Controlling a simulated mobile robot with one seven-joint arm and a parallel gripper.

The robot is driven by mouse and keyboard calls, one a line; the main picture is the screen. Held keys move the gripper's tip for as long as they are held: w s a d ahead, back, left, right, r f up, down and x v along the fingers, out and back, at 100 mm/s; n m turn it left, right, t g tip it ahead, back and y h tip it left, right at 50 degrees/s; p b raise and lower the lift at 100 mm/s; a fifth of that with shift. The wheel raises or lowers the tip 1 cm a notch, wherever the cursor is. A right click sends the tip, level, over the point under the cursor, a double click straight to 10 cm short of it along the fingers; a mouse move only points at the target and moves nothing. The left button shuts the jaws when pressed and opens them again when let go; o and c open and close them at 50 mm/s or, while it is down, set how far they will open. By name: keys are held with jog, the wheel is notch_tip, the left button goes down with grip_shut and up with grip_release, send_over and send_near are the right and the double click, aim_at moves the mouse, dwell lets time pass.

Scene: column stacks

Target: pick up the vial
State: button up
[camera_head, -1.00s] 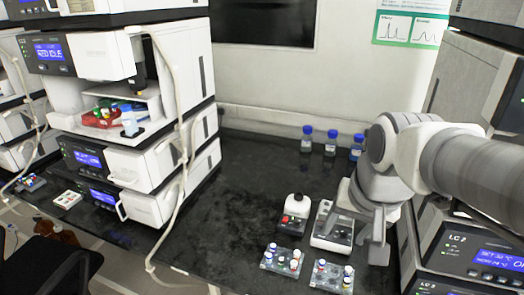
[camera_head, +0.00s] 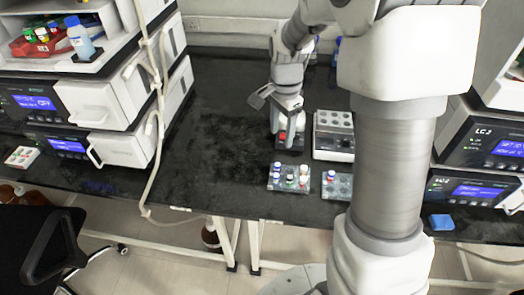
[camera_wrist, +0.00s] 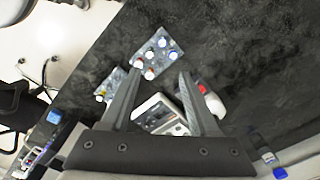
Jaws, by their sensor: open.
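Several small vials with red, white and blue caps stand in a clear rack (camera_head: 289,189) on the black bench; which one is the task's vial I cannot tell. That rack also shows in the wrist view (camera_wrist: 168,60), with capped vials (camera_wrist: 149,55) in it. A second rack (camera_head: 345,190) is partly hidden behind my arm; a blue-capped vial (camera_head: 331,176) stands in it. My gripper (camera_head: 288,138) is open and points down behind the first rack, over a small device with a red part. In the wrist view my gripper (camera_wrist: 160,74) has nothing between its fingertips.
A white block with round wells (camera_head: 333,135) stands right of my gripper. The small white device (camera_wrist: 215,105) sits close to one finger. Instrument stacks (camera_head: 110,100) stand left and right. The bench (camera_head: 220,140) left of the racks is clear.

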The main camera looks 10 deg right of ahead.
jog(key=b, duration=0.1)
send_over(276, 175)
jog(key=f, duration=1.2)
jog(key=shift+d+f, duration=0.2)
jog(key=shift+a+f+b, duration=0.2)
jog(key=shift+f+b, duration=0.25)
jog(key=shift+f, duration=2.35)
grip_shut()
